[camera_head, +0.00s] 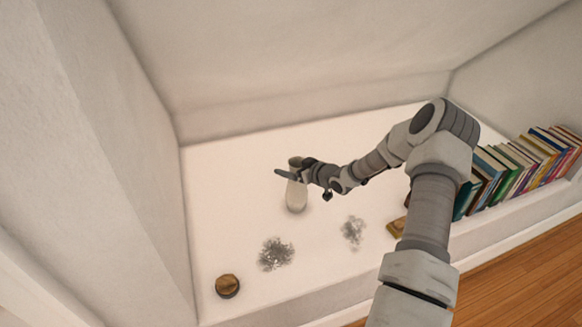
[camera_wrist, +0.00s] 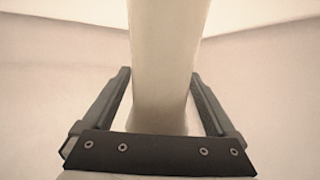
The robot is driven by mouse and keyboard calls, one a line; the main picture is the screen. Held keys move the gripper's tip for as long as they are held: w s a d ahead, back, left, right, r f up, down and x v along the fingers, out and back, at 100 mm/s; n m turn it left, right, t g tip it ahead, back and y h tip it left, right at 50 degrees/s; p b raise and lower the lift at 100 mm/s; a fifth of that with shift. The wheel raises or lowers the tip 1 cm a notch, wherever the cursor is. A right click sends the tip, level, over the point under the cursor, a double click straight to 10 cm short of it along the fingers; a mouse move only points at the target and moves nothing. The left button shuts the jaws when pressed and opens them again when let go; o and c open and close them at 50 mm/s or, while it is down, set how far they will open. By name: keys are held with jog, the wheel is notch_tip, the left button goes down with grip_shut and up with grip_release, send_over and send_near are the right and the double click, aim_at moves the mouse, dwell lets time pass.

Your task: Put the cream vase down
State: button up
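The gripper looks shut on the vase. A faint shadow lies at the vase's base; whether the base touches the ledge I cannot tell.
The white ledge (camera_head: 230,195) is bare to the left of the vase. Two grey wiry patches (camera_head: 276,254) (camera_head: 352,232) lie in front of it. A round brown-topped object (camera_head: 228,286) is at the front left. A row of books (camera_head: 525,160) stands at the right.

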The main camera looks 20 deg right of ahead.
jog(key=shift+r, duration=0.1)
jog(key=shift+d+r, duration=0.1)
jog(key=shift+r, duration=0.1)
jog(key=p+v, duration=0.3)
jog(key=v, duration=0.9)
jog(key=shift+p, duration=0.4)
